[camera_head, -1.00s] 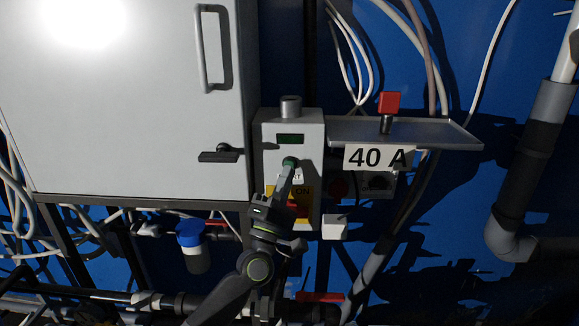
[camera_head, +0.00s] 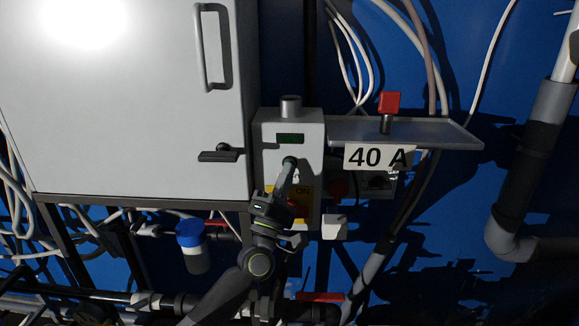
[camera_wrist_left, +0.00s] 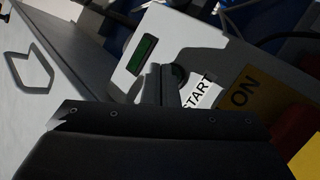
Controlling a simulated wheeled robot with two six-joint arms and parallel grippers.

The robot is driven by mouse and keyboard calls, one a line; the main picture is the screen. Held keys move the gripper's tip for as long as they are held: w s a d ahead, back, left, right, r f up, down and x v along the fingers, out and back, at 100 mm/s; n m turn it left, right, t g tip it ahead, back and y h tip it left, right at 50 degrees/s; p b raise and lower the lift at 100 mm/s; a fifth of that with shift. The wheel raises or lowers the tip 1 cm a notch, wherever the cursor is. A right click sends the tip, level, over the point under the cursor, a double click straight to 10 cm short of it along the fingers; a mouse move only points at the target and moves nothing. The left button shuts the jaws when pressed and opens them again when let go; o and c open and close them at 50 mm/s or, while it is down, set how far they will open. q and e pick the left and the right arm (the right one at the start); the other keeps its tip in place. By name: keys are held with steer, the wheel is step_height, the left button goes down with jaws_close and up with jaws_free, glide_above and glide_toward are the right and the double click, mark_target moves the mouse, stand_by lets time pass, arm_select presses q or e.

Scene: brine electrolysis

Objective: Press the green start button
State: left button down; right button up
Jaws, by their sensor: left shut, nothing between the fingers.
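The green start button (camera_head: 289,160) is on the front of a grey control box (camera_head: 310,150), below a small green display (camera_head: 290,139). My left gripper (camera_head: 289,167) is shut and empty. Its fingertips are at the button and overlap its lower part; I cannot tell whether they press it. In the left wrist view the shut fingers (camera_wrist_left: 160,82) reach up beside a dark round button (camera_wrist_left: 178,76), next to the START label (camera_wrist_left: 199,91). The fingers partly hide the button there. My right gripper is not in view.
A white cabinet (camera_head: 120,100) with a handle stands left of the box. A metal shelf (camera_head: 440,133) with a red-topped switch (camera_head: 389,103) and a "40 A" sign (camera_head: 378,157) juts out at right. A yellow ON label (camera_head: 303,191) and red part lie below the button. Cables hang around.

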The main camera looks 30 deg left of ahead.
arm_select(q)
steer(key=shift+w+a, duration=0.15)
steer(key=shift+w, duration=0.1)
steer(key=shift+s, duration=0.1)
stand_by(0.5)
steer(key=shift+s+d, duration=0.5)
steer(key=shift+s, duration=0.25)
steer(key=shift+s+d+p, duration=0.25)
steer(key=shift+s+d, duration=0.2)
steer(key=shift+s, duration=0.25)
steer(key=shift+s+d+p, duration=0.2)
steer(key=shift+s+d, duration=0.2)
steer(key=shift+s, duration=0.3)
steer(key=shift+s+d+p, duration=0.25)
steer(key=shift+s+d, duration=0.2)
steer(key=shift+s, duration=0.25)
